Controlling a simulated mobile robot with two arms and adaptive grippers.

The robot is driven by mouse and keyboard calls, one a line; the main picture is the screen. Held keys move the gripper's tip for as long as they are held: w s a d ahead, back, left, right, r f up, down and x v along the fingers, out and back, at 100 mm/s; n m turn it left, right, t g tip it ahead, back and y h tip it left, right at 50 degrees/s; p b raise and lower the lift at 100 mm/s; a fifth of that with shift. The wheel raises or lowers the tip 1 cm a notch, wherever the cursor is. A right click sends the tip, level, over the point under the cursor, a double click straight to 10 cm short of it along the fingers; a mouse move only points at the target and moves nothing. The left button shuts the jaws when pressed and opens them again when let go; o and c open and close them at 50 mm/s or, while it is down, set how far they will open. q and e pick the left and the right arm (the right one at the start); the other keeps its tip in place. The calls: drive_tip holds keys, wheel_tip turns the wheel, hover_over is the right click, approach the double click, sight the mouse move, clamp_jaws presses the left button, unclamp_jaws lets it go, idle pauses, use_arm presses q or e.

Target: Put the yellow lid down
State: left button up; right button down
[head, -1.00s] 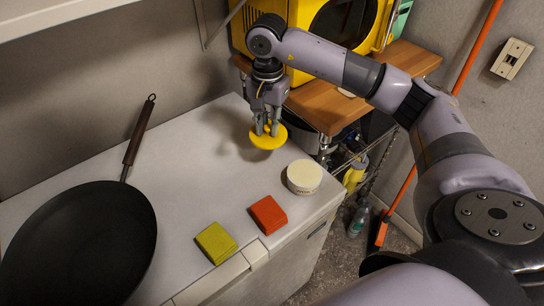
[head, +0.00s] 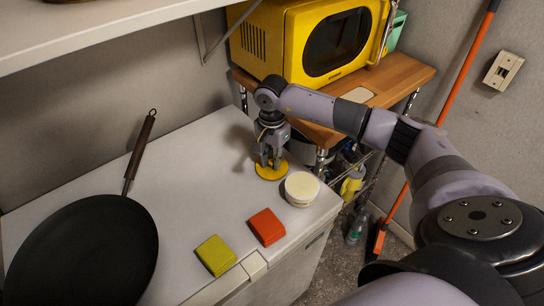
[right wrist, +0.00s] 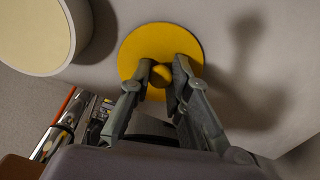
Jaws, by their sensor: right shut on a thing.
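The yellow lid (head: 270,172) is a flat round disc with a small knob at its centre. It is at the white surface's back right part, just behind the white round container (head: 301,189). My right gripper (head: 270,162) points down and is shut on the lid's knob. In the right wrist view the lid (right wrist: 135,47) shows with its knob between the two fingertips (right wrist: 161,78). The lid looks level and at or very close to the surface; I cannot tell whether it touches. My left gripper is not in view.
A black pan (head: 85,250) fills the left of the white surface (head: 190,185). A green sponge (head: 215,255) and a red sponge (head: 266,227) lie near the front edge. A yellow microwave (head: 300,45) stands on a wooden shelf behind. The surface's middle is clear.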

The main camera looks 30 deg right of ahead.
drive_tip(key=shift+f, duration=0.15)
drive_tip(key=c, duration=1.5)
unclamp_jaws()
